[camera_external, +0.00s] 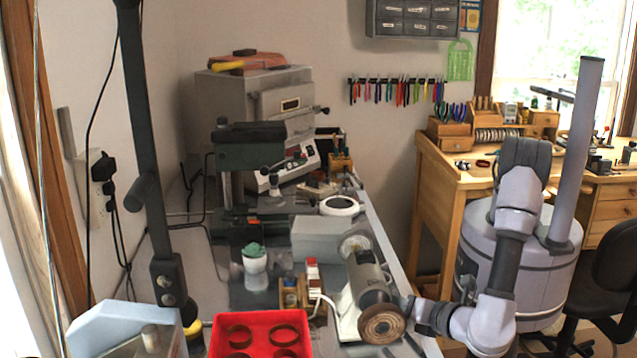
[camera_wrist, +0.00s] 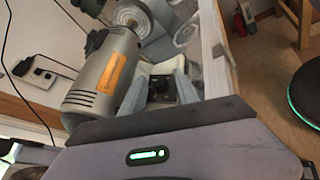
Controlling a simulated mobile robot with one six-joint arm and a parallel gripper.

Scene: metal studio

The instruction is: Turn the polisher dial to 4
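The polisher (camera_external: 368,282) stands on the bench, with a grey motor body and a round brown wheel (camera_external: 382,324) at its near end. In the wrist view the grey motor (camera_wrist: 104,78) carries an orange label. My gripper (camera_external: 408,308) is at the right side of the polisher's base, low beside the bench edge. In the wrist view its two blue-grey fingers (camera_wrist: 160,82) stand apart. The dark dial area (camera_wrist: 160,91) on the base shows between them. I cannot tell whether the fingers touch the dial, and its setting is not readable.
A red tray (camera_external: 262,317) with round holes is left of the polisher. The bench's right edge and open floor (camera_wrist: 262,75) lie beside my arm.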

